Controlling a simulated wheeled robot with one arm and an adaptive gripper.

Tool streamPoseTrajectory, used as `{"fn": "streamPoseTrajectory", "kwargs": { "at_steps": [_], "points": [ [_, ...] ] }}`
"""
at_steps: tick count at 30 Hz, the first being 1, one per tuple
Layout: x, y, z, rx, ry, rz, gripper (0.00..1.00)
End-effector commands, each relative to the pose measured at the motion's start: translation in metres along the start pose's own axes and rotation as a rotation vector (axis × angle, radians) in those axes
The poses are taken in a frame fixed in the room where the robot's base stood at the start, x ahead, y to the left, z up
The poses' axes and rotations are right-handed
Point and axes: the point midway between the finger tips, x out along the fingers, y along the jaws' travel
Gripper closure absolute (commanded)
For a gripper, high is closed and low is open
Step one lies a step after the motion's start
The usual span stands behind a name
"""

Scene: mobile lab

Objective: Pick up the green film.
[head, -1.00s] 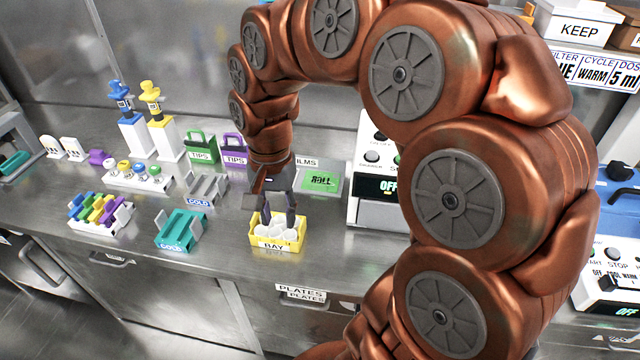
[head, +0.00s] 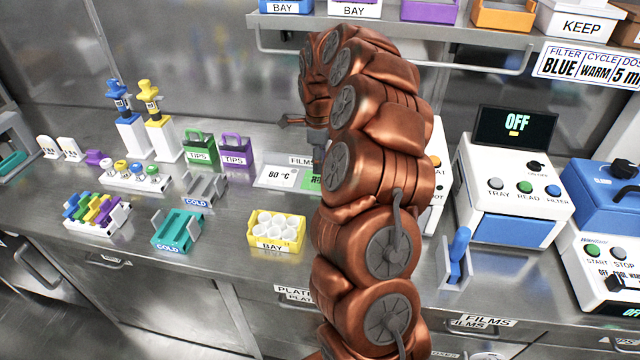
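The green film (head: 309,183) lies flat on the steel counter, just right of a white card marked 80 °C (head: 275,177). Only its left part shows in the head view; my arm hides the rest. My gripper (head: 317,161) hangs at the back of the arm, around the film in the picture. Its fingers are mostly hidden behind my arm, so I cannot tell whether they are open or touch the film.
A yellow bay (head: 250,241) with white cups stands in front of the film. Green (head: 199,148) and purple (head: 236,153) tips boxes stand to the left. A shelf (head: 450,35) runs above.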

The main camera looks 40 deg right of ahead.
Motion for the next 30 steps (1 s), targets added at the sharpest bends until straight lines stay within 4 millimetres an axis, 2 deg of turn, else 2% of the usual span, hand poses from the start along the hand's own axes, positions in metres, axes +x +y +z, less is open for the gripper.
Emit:
{"fn": "streamPoseTrajectory", "kwargs": {
  "at_steps": [14,23,30],
  "points": [
    [0.034,-0.001,0.0,0.013,0.0,-0.001,0.65],
    [0.073,0.002,0.002,0.012,0.003,0.003,0.65],
    [0.078,0.0,0.002,0.013,0.0,-0.002,0.65]
  ]
}}
